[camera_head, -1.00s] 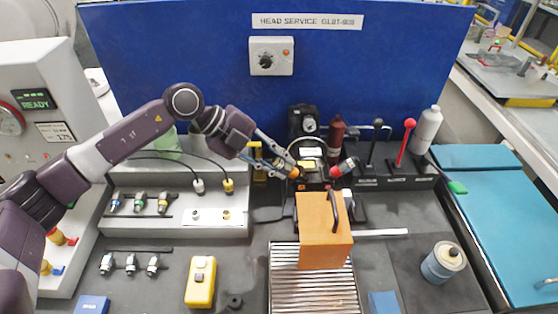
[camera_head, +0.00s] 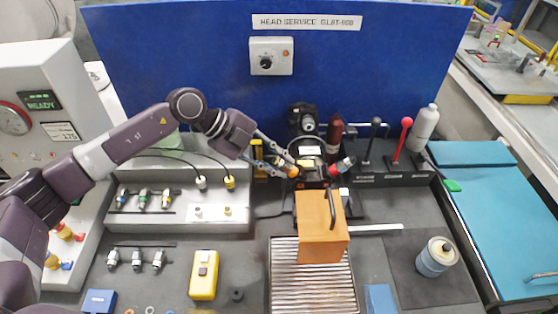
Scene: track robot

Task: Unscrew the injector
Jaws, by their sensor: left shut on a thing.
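My left gripper (camera_head: 288,168) reaches in from the left to the dark head fixture (camera_head: 312,172) at the back centre. Its fingers are shut on a small orange-collared part that looks like the injector (camera_head: 294,172), at the fixture's left side. The fingers and fixture hide most of this part, so I cannot tell how deep it sits. A red-collared part with a pale end (camera_head: 342,164) sticks out on the fixture's right side. My right gripper is not in view.
An orange block with a black handle (camera_head: 318,235) stands in front of the fixture above a slatted tray (camera_head: 312,285). Several injectors sit in a grey rack (camera_head: 215,222) at left. Levers (camera_head: 402,140) stand right. A yellow meter (camera_head: 204,280) lies in front.

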